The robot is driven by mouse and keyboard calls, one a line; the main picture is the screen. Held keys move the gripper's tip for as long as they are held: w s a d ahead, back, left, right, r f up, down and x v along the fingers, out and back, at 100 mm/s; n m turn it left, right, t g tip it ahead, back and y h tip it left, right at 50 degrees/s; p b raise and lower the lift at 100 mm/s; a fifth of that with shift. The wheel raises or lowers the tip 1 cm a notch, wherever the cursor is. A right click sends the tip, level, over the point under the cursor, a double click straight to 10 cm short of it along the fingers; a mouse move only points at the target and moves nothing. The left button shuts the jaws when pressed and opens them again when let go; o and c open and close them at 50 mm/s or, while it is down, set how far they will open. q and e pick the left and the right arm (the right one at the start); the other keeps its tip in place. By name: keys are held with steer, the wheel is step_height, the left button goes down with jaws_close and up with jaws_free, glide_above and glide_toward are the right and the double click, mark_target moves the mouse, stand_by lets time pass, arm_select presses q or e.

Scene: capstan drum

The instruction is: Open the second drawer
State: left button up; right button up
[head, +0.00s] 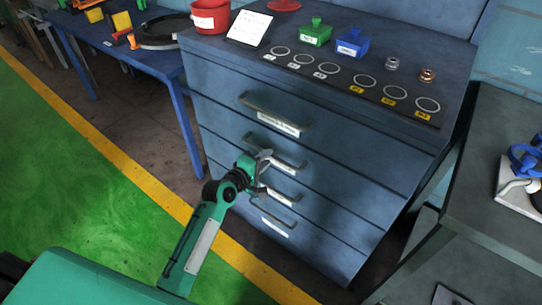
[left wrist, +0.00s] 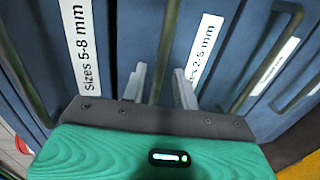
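The blue drawer cabinet (head: 345,185) has several stacked drawers, all flush with its front. The second drawer's handle (head: 288,158) is a grey bar, partly hidden by my left gripper (head: 268,166) in the head view. In the left wrist view, this handle (left wrist: 168,45) runs between the two fingers of my left gripper (left wrist: 160,88), which are open on either side of it. Whether a finger touches the bar I cannot tell. The second drawer's label (left wrist: 205,45) reads 2-5 mm. My right gripper is not in view.
The top drawer handle (head: 275,112) is above, the third handle (head: 278,194) just below. Small green (head: 315,33) and blue (head: 352,43) boxes, a red pot (head: 210,15) and rings stand on top. A dark bench (head: 500,210) is at right; open floor lies left.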

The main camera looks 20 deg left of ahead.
arm_select(q)
steer(key=shift+x, duration=1.7)
jaws_close()
